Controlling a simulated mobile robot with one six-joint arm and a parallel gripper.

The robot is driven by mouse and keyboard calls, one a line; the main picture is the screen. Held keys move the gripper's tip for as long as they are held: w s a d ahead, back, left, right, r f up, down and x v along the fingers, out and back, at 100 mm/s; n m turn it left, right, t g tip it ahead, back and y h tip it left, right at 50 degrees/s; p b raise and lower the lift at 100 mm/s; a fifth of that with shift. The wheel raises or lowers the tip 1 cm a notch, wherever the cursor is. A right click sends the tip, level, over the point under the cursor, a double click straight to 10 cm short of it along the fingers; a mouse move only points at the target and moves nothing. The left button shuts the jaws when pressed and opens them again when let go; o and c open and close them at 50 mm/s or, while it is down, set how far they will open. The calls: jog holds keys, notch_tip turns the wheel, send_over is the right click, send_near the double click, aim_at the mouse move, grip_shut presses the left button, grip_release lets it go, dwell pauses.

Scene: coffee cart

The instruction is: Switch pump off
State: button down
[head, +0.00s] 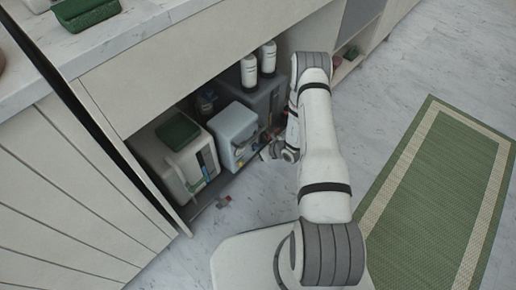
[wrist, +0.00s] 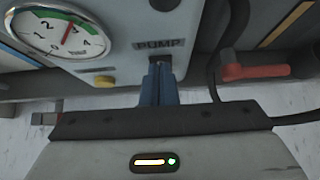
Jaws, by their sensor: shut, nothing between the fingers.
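The grey pump box (head: 233,124) stands on the low shelf inside the open cabinet in the head view. In the wrist view its front shows a PUMP label (wrist: 159,44). Just under the label are the tips of my gripper (wrist: 158,66), two blue fingers shut together with nothing between them. A small dark spot shows at the fingertips. The switch itself is mostly hidden there, so I cannot tell its position or whether the tips touch it. In the head view my gripper (head: 268,151) is in front of the box, small and partly hidden by my arm.
A round pressure gauge (wrist: 66,32) and a yellow knob (wrist: 105,80) are left of the fingers. A red lever (wrist: 252,72) and a black hose are to the right. A white container (head: 178,158) stands left of the box, with a dark unit (head: 262,98) behind right.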

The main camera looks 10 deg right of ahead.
jog(key=shift+r+p, duration=0.4)
jog(key=shift+r, duration=0.4)
jog(key=shift+s+d, duration=0.1)
jog(key=p+v, duration=0.4)
jog(key=v, duration=0.9)
jog(key=shift+r, duration=0.2)
